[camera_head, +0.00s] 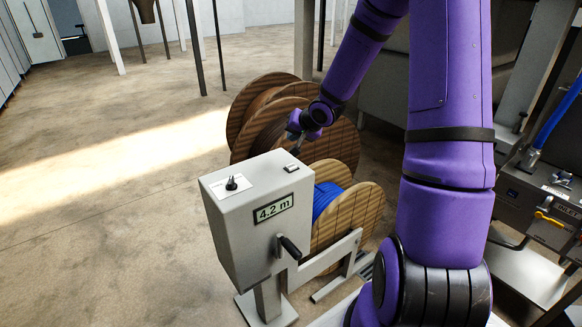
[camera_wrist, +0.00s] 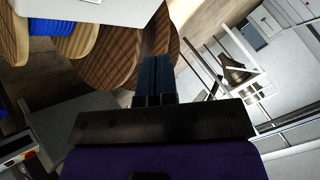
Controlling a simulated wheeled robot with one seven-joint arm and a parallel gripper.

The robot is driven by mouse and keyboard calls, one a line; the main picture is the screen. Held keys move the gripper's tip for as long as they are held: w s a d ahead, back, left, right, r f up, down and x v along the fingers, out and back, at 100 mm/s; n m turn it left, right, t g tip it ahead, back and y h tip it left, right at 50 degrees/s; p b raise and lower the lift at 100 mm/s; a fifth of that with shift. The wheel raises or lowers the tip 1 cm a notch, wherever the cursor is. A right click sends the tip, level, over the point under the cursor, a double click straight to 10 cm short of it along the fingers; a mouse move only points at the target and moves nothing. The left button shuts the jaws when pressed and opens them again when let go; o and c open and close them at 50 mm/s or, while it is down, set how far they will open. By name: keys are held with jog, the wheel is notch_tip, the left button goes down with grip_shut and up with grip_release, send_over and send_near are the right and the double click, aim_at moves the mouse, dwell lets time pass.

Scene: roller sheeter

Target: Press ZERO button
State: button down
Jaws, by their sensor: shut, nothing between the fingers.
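The grey control box (camera_head: 255,222) stands on a post in the head view, with a display reading 4.2 m (camera_head: 273,208) and a black crank handle (camera_head: 289,246) on its front. The button's lettering is too small to read. My gripper (camera_head: 297,146) is above and behind the box's top right edge, apart from the button. In the wrist view my gripper (camera_wrist: 155,68) is shut and empty, and the box's pale edge (camera_wrist: 110,8) shows at the top.
Wooden spools (camera_head: 290,112) stand behind the box, and a spool of blue cable (camera_head: 328,200) is at its right. Machinery with a blue hose (camera_head: 560,112) is at the far right. The floor (camera_head: 110,220) at left is clear.

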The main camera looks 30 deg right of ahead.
aim_at(293, 166)
jog(key=shift+f, duration=3.75)
jog(key=shift+f, duration=0.1)
jog(key=shift+f, duration=0.35)
jog(key=shift+f, duration=0.45)
jog(key=shift+r, duration=0.9)
jog(key=shift+r, duration=2.5)
